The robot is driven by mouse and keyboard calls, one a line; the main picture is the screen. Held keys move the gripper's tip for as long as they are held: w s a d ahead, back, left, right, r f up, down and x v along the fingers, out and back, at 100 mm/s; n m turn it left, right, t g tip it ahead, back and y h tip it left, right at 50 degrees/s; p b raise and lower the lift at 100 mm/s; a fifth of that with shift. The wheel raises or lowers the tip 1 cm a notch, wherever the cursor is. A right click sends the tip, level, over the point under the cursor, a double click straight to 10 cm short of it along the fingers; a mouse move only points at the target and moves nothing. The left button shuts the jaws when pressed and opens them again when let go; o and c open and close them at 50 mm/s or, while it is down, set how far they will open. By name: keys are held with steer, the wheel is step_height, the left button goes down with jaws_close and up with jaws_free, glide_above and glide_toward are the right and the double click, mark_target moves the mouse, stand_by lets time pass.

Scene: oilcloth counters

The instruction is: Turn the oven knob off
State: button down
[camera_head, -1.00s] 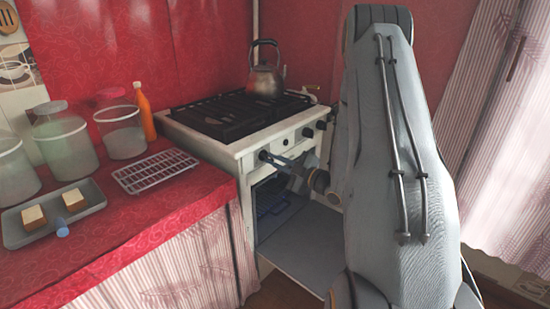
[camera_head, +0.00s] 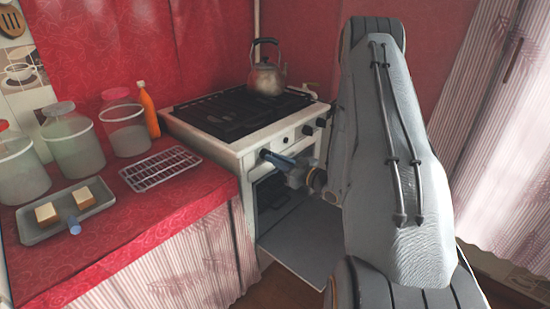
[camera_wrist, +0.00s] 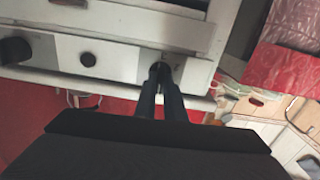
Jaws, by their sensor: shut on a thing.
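The white stove (camera_head: 245,150) stands in the corner with dark knobs along its front panel. My gripper (camera_head: 270,156) reaches the leftmost knob on that panel. In the wrist view my gripper (camera_wrist: 160,76) is shut on the oven knob (camera_wrist: 158,66), whose body is mostly hidden between the fingertips. Its turned angle cannot be read. Other knobs show free: a small dark one (camera_wrist: 88,58) and a larger black one (camera_wrist: 15,50). The oven door (camera_head: 305,235) is folded down open below the gripper.
A kettle (camera_head: 267,79) stands on the black hob grate (camera_head: 225,122). The red counter (camera_head: 130,225) at left holds a wire rack (camera_head: 160,170), glass jars (camera_head: 72,145), an orange bottle (camera_head: 148,110) and a grey tray (camera_head: 40,232) with two bread pieces.

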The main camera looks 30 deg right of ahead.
steer(key=shift+f+m, duration=0.1)
steer(key=shift+m, duration=0.2)
stand_by(0.4)
steer(key=c, duration=1.8)
jaws_free()
steer(key=shift+c, duration=0.2)
steer(key=v, duration=0.7)
steer(key=shift+s, duration=0.4)
steer(key=shift+d, duration=0.1)
